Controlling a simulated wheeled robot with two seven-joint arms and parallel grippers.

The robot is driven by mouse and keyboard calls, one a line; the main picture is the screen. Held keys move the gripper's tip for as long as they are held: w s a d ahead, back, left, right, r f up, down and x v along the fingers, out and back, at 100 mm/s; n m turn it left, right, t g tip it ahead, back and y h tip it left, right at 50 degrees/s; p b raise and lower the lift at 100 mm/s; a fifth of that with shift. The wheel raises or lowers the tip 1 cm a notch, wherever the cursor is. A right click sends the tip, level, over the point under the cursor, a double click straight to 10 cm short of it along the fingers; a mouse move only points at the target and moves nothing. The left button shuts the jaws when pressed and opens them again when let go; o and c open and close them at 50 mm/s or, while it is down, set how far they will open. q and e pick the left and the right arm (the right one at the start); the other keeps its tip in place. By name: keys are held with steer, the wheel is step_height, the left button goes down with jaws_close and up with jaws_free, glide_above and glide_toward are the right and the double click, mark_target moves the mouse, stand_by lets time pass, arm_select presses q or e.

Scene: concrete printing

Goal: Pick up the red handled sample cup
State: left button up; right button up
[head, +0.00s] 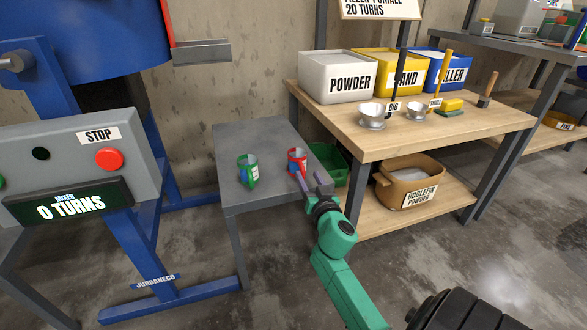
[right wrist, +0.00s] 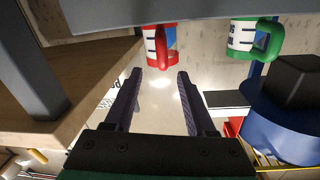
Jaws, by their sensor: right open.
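The red handled sample cup (head: 297,158) stands upright on a small grey table (head: 262,137). In the right wrist view the red cup (right wrist: 155,38) appears upside down, with its red handle just beyond and between the fingertips. My right gripper (head: 313,182) is open and empty at the table's right front edge, close to the handle; I cannot tell whether it touches. Its two fingers also show apart in the right wrist view (right wrist: 160,76). A green handled cup (head: 248,170) stands left of the red one. My left gripper is out of view.
A wooden workbench (head: 385,140) with bins and scoops stands to the right. A green crate (head: 328,163) sits between it and the grey table. The blue mixer frame (head: 120,250) and its control panel (head: 75,160) are on the left.

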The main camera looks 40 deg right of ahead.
mark_target(303, 170)
steer(key=b+x, duration=0.1)
steer(key=x, duration=0.5)
steer(key=shift+a+f, duration=0.1)
jaws_close()
steer(key=shift+a, duration=0.1)
stand_by(1.0)
